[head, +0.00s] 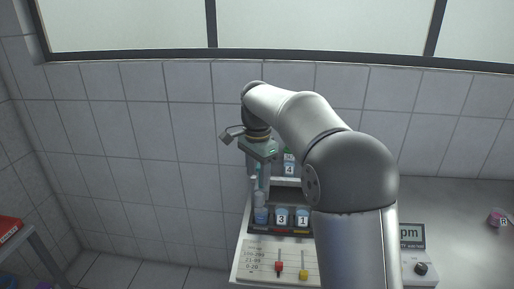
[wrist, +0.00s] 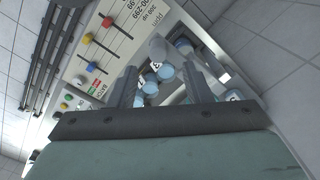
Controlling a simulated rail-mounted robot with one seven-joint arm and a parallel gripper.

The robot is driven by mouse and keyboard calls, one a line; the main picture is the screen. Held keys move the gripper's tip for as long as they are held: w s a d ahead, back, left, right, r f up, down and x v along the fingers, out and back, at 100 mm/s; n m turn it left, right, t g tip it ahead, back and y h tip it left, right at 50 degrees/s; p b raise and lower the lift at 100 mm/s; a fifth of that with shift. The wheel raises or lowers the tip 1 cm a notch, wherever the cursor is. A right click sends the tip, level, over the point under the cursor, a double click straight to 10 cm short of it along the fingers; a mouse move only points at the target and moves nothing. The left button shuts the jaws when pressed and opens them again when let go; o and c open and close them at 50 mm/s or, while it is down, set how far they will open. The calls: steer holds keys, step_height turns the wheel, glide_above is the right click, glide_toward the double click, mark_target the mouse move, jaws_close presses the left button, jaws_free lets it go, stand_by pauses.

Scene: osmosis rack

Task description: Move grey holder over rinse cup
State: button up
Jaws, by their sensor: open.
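My gripper (head: 262,190) points down over the rack (head: 246,222), above its left end. In the wrist view its two fingers (wrist: 170,82) stand apart. A pale grey cylinder (wrist: 160,49), perhaps the grey holder, shows between them near the tips; I cannot tell whether they touch it. In the head view the spot is partly hidden by the fingers, above a blue cup (head: 261,215). A small pink cup marked R (head: 497,218), likely the rinse cup, stands far right on the counter.
Blue cups marked 3 (head: 281,217) and 1 (head: 302,218) stand in the front row. Cup 4 (head: 289,168) is on a higher level behind. A panel with red and yellow sliders (head: 279,267) is in front. A ppm meter (head: 412,237) stands right. The counter (head: 455,215) between meter and pink cup is clear.

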step_height(320, 180, up, 9)
steer(key=shift+f, duration=0.15)
stand_by(0.4)
